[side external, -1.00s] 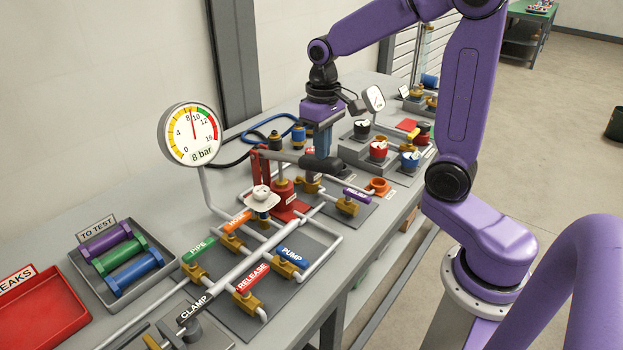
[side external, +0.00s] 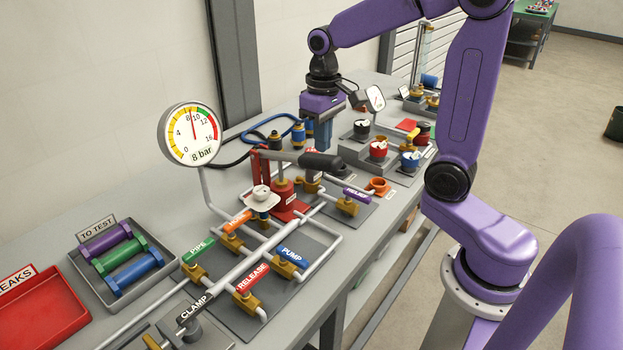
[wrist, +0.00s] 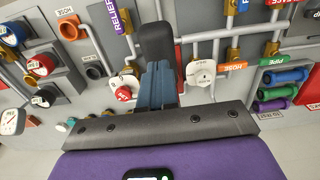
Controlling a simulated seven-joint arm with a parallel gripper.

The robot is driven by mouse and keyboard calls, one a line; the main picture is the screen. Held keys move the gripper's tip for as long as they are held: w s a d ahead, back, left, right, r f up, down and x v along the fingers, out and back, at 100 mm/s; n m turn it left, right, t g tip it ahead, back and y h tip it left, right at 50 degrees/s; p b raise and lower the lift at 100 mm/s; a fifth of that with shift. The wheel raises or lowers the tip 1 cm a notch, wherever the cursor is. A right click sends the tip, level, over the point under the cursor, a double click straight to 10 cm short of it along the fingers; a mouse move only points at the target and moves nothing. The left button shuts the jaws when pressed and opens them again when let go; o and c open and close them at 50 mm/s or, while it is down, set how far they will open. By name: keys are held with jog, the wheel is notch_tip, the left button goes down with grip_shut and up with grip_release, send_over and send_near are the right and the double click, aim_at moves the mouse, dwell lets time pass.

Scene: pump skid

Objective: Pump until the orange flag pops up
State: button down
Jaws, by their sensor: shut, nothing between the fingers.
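The red hand pump (side external: 284,192) stands on the bench, its lever (side external: 285,156) reaching right to a thick black grip (side external: 322,163). The grip also shows in the wrist view (wrist: 157,42), just beyond my fingertips. My gripper (side external: 323,147) is shut and empty, its fingertips close to the grip; whether they touch it I cannot tell. The round gauge (side external: 191,134), marked 8 bar, has its needle near 8, short of the green band. A white round fitting (side external: 261,195) sits left of the pump. I see no raised orange flag.
An orange ring (side external: 378,186) stands at right. A tray of coloured cylinders (side external: 125,262) and a red tray (side external: 42,318) lie at left.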

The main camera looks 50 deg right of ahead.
jog(key=shift+f, duration=4.4)
jog(key=shift+r, duration=4.45)
jog(key=shift+r, duration=2.5)
jog(key=shift+a, duration=0.1)
jog(key=shift+s+a+f, duration=0.2)
jog(key=shift+s+a, duration=0.05)
jog(key=s+a+f+n, duration=0.2)
jog(key=s+f+n, duration=0.1)
jog(key=s, duration=0.4)
jog(key=s+a+f+n, duration=0.2)
jog(key=s+a+n, duration=0.1)
jog(key=s+n, duration=0.2)
jog(key=s+a+f+n, duration=0.2)
jog(key=s+f+n, duration=0.1)
jog(key=s, duration=0.6)
jog(key=shift+s+a+f+n, duration=0.2)
jog(key=shift+s+f+n, duration=0.2)
jog(key=shift+n, duration=0.4)
